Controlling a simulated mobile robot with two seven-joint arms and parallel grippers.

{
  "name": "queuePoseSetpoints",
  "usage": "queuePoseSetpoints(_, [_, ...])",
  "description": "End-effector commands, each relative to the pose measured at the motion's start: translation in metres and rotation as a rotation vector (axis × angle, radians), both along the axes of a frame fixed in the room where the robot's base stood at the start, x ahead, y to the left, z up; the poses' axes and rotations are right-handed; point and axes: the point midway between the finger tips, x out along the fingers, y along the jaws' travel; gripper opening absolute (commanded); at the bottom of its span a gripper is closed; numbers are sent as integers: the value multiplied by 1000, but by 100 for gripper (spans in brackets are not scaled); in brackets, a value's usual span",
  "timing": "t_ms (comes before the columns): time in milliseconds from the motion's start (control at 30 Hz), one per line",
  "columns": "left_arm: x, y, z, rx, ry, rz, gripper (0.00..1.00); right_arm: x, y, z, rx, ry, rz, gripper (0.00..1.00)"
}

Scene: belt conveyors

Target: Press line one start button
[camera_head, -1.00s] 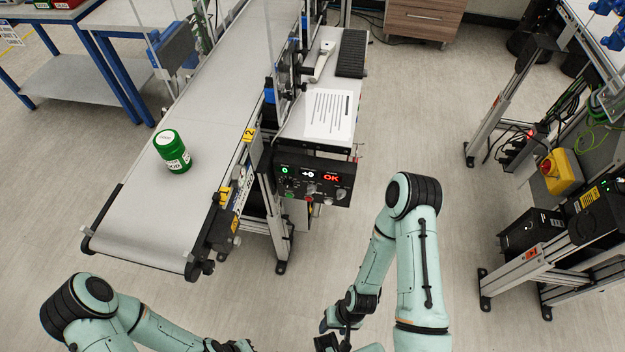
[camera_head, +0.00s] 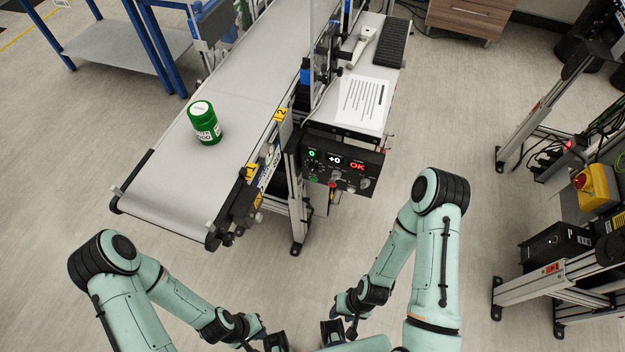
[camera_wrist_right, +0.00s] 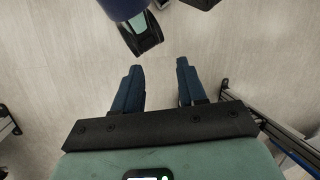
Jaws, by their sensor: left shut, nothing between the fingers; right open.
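The dark control panel (camera_head: 342,166) is mounted at the near end of the line, right of the belt. It has lit displays along its top, a red "OK" among them, and small knobs and buttons below. A small green button (camera_head: 313,180) sits at its lower left; its label is too small to read. My left gripper (camera_head: 268,334) is shut and empty, low in the head view, below and left of the panel. My right gripper (camera_head: 344,315) is below the panel, apart from it. The right wrist view shows its fingers (camera_wrist_right: 159,72) open and empty above the floor.
A green labelled jar (camera_head: 204,124) stands on the conveyor belt (camera_head: 170,180). A paper sheet (camera_head: 363,103) and a scanner-like tool (camera_head: 362,45) lie behind the panel. A frame with a yellow box (camera_head: 596,188) stands at right.

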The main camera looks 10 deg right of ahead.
Motion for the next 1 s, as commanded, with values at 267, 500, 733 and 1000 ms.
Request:
queuePoseSetpoints(267, [0,0,0,0,0,0,0,0,0,0,0,0,0,0])
queuePoseSetpoints(500, [0,0,0,0,0,0,0,0,0,0,0,0,0,0])
queuePoseSetpoints(733, [0,0,0,0,0,0,0,0,0,0,0,0,0,0])
queuePoseSetpoints(1000, [0,0,0,0,0,0,0,0,0,0,0,0,0,0])
